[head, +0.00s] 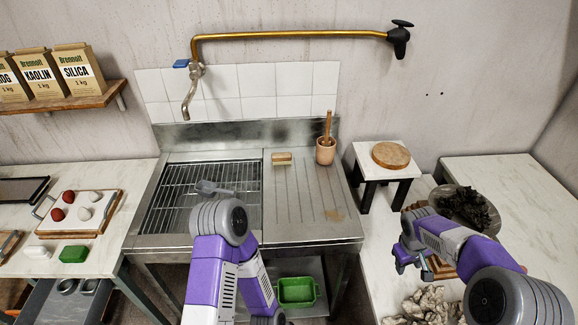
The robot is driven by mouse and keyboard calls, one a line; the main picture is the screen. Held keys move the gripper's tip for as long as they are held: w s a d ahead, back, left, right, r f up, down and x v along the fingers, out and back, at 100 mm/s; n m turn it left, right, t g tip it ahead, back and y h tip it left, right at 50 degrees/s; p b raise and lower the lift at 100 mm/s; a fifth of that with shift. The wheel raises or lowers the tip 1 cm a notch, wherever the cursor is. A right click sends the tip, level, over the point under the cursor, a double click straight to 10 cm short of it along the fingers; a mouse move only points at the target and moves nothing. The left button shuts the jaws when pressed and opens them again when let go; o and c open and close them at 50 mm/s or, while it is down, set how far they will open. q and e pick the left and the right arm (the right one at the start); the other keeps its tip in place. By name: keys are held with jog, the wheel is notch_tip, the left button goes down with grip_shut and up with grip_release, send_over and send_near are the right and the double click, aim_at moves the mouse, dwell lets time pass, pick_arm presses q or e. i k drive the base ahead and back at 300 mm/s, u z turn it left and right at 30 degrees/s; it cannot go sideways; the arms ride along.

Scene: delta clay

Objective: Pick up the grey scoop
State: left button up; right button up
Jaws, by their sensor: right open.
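A grey object that looks like the scoop (208,187) lies on the wire grate of the sink, with a rounded end to the left and a narrower part to the right. My left arm's elbow is just in front of it. The left forearm runs down to the bottom edge, and its gripper does not show. My right gripper (404,259) is open and empty, pointing down over the right bench, well away from the grey object.
The sink's drainboard holds a wooden block (281,159) and a pinkish cup (325,152) with a wooden tool. A grey dish (447,191) of dark lumps and pale scraps (426,306) lie near my right arm. A green bin (297,291) sits below the sink.

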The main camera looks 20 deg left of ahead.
aim_at(204, 188)
jog(key=u, duration=1)
jog(key=i, duration=0.9)
jog(key=u, duration=1)
